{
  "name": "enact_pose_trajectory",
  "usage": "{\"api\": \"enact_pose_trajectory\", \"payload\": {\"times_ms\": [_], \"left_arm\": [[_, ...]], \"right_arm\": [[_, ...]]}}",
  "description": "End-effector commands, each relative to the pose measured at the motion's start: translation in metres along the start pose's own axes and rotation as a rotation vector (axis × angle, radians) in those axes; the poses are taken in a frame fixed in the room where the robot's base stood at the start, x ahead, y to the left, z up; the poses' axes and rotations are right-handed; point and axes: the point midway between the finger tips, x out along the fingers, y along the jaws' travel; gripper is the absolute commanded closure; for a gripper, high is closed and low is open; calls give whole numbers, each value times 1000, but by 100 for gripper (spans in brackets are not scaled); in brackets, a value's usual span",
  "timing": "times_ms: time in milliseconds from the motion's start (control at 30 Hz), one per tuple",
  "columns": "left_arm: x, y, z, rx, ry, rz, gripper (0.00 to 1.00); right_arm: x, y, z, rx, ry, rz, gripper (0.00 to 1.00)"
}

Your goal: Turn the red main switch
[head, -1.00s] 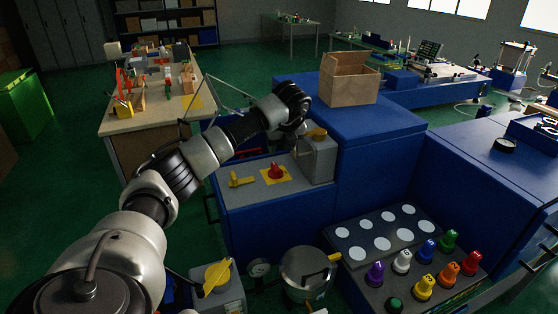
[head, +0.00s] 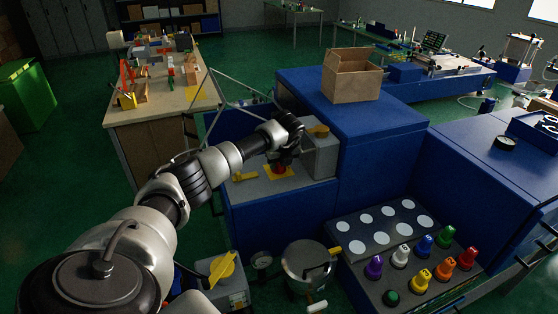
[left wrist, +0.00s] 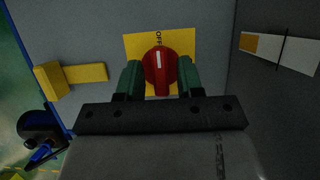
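The red main switch (head: 279,169) sits on a yellow plate (head: 272,177) on top of a grey-topped blue cabinet. In the left wrist view the red knob (left wrist: 161,66) shows close up, its white line upright below the letters OFF. My left gripper (head: 286,161) is over the switch. In the left wrist view its two green fingertips (left wrist: 160,78) stand on either side of the knob, spread wider than its raised grip. Whether they touch the knob's sides is hard to tell. My right gripper is in no view.
A yellow handle (head: 244,176) lies left of the switch, and a grey box (head: 320,155) stands right of it. A cardboard box (head: 352,80) sits on the taller blue cabinet behind. Several coloured knobs (head: 421,281) stand at the lower right.

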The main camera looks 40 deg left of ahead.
Motion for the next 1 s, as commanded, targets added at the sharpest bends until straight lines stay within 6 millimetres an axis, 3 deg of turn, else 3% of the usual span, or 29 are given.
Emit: {"api": "enact_pose_trajectory", "payload": {"times_ms": [33, 233, 667, 1000], "left_arm": [[0, 0, 0, 0, 0, 0, 71], [0, 0, 0, 0, 0, 0, 100], [1, 0, 0, 72, -1, -30, 100], [3, 2, 0, 318, -2, -134, 100]], "right_arm": [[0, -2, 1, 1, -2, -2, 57], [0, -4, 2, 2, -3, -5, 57], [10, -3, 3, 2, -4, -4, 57], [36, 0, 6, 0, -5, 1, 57]]}}
